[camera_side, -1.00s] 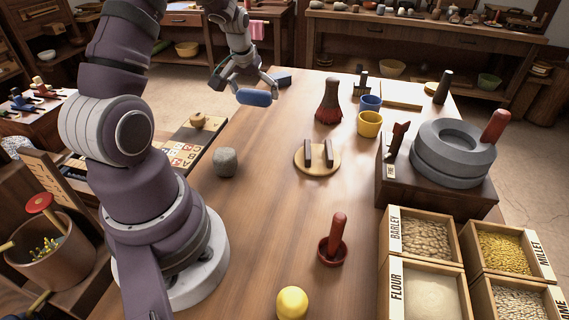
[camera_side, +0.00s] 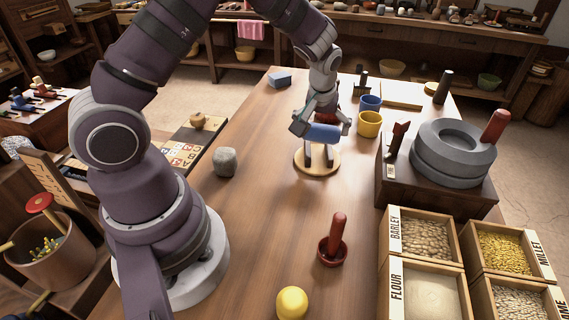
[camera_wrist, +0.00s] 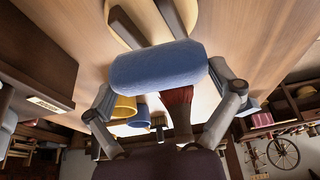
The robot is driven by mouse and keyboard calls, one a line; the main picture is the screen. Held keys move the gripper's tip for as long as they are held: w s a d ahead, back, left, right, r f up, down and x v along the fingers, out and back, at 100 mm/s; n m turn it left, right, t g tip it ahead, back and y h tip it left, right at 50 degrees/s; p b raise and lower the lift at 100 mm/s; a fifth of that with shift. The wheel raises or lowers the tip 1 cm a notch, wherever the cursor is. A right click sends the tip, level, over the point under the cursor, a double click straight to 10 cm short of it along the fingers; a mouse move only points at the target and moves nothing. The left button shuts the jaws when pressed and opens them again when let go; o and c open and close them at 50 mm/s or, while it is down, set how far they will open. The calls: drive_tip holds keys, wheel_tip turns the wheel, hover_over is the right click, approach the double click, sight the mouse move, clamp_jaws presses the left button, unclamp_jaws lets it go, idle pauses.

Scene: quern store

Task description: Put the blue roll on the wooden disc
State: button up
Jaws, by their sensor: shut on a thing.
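The blue roll (camera_side: 322,133) is held across my gripper (camera_side: 321,128), which is shut on its two ends. The roll is level or nearly so, and in the side view it appears over the wooden disc (camera_side: 318,170). The disc is a pale round board with two dark upright bars (camera_side: 309,156) on it. In the wrist view the roll (camera_wrist: 158,66) fills the middle, between the fingers, and the disc (camera_wrist: 204,12) with its bars shows beyond it. Whether the roll touches the bars I cannot tell; it looks slightly above them.
A dark red brush (camera_wrist: 178,112) stands behind my gripper, mostly hidden in the side view. Blue (camera_side: 370,103) and yellow (camera_side: 369,124) cups stand right of it. A grey stone (camera_side: 225,162) lies left, a red pestle in a bowl (camera_side: 333,240) nearer. The table between is clear.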

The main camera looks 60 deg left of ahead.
drive_tip(key=shift+f, duration=0.35)
drive_tip(key=shift+f, duration=0.6)
drive_tip(key=o, duration=0.6)
